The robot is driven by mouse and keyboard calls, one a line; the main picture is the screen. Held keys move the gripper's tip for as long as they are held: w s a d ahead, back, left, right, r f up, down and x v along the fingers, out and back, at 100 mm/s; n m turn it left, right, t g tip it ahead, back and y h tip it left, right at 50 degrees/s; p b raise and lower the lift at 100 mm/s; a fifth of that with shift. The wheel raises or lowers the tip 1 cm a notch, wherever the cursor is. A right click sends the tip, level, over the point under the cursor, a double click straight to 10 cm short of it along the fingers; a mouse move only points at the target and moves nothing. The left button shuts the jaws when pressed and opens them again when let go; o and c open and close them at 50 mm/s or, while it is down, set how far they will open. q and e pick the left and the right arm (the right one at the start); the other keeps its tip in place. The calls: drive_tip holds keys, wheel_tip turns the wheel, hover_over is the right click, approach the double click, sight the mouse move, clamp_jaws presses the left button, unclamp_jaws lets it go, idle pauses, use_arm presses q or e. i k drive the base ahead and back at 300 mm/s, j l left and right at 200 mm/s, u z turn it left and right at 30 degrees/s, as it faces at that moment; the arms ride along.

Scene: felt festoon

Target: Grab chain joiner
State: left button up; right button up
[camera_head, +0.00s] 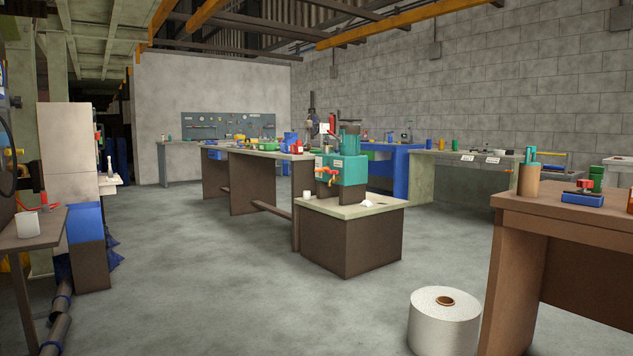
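Neither of my grippers shows in the head view. I cannot tell which thing here is the chain joiner. Many small tools and parts on the benches are too far off to make out. A small blue block with a red knob (583,193) sits on the brown bench (560,207) at the right. A teal machine with red and yellow parts (343,169) stands on a low block-like bench (350,239) in the middle.
A large white roll (443,322) stands on the floor before the right bench. A long workbench (262,180) with tools runs behind the teal machine. A brown side table (35,226) is at the left. The grey floor (220,290) in the middle is clear.

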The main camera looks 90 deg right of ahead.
sight(576, 196)
drive_tip(key=z, duration=4.15)
